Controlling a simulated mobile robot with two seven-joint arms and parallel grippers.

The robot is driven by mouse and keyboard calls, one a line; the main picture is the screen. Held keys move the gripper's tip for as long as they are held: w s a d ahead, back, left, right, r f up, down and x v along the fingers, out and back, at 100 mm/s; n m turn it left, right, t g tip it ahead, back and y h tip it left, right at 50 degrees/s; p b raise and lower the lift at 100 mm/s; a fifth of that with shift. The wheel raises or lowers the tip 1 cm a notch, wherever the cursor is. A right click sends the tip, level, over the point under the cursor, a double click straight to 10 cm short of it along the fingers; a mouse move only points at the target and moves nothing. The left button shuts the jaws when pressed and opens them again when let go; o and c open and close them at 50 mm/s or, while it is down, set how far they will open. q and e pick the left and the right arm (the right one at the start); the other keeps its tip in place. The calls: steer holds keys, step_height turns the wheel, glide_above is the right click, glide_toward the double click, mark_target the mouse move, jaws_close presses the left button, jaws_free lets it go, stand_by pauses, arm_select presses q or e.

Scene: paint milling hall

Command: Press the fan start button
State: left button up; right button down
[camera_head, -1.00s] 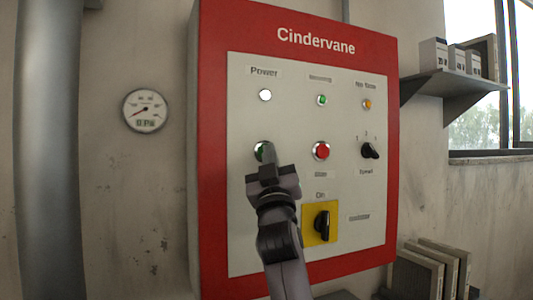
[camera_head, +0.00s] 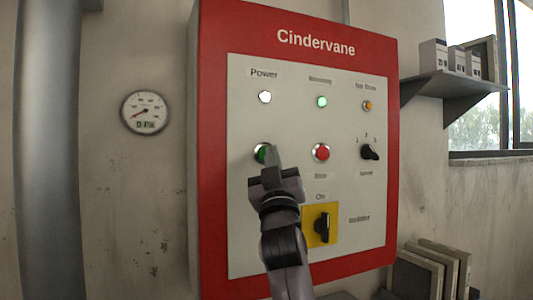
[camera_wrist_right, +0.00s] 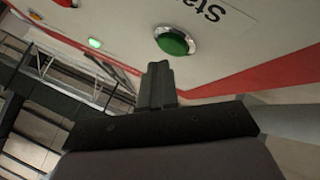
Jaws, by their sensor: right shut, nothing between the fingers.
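The green button (camera_head: 262,153) sits on the left of the control panel, partly hidden by my gripper. In the right wrist view the green button (camera_wrist_right: 174,42) shows whole in its metal ring, beside a label (camera_wrist_right: 212,12) that reads "Sta" before it is cut off. The green running lamp (camera_head: 322,101) at the top middle glows. My left gripper is not in view.
The red-framed Cindervane panel (camera_head: 340,278) also carries a white power lamp (camera_head: 265,97), an amber lamp (camera_head: 367,105), a red button (camera_head: 321,152), a black selector (camera_head: 370,152) and an isolator switch (camera_head: 322,226) on yellow. A gauge (camera_head: 145,112) hangs left. A shelf (camera_head: 452,84) juts out right.

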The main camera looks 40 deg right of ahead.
steer(key=shift+s, duration=0.1)
steer(key=shift+s+a+p, duration=0.2)
steer(key=shift+s+a, duration=0.05)
steer(key=shift+s, duration=0.55)
steer(key=shift+s+a+p, duration=0.15)
steer(key=shift+s+a, duration=0.15)
steer(key=shift+s, duration=0.5)
steer(key=shift+s+a+p, duration=0.2)
steer(key=shift+s+a, duration=0.05)
steer(key=shift+s, duration=0.55)
